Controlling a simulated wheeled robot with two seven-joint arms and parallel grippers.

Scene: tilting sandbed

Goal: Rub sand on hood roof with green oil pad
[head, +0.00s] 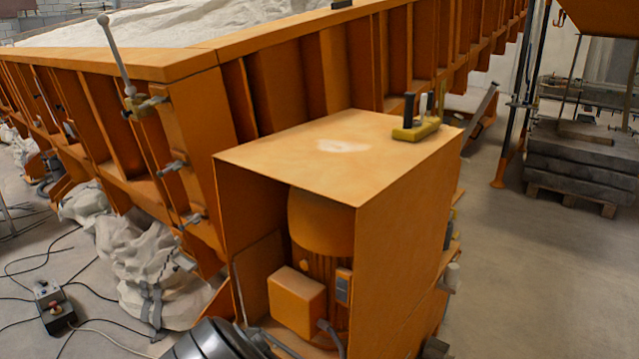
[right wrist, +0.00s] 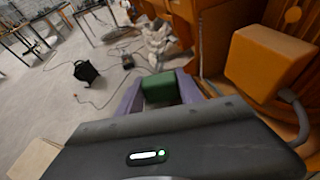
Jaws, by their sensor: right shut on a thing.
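The orange hood (head: 400,210) stands in the middle of the head view, with its open side facing left front. A pale patch of sand (head: 342,146) lies on its flat roof (head: 290,150). In the right wrist view my right gripper (right wrist: 160,96) is shut on the green pad (right wrist: 158,84), held between its two purple fingers. The pad is away from the roof, with floor and the orange frame behind it. The pad and the right fingertips do not show in the head view. My left gripper is in neither view.
A yellow caddy (head: 416,132) with upright dark and pale items stands on the roof's back right corner. Under the hood are a motor (head: 322,222) and an orange box (head: 297,300), the box close beside my right gripper. The sandbed wall (head: 290,85) rises behind.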

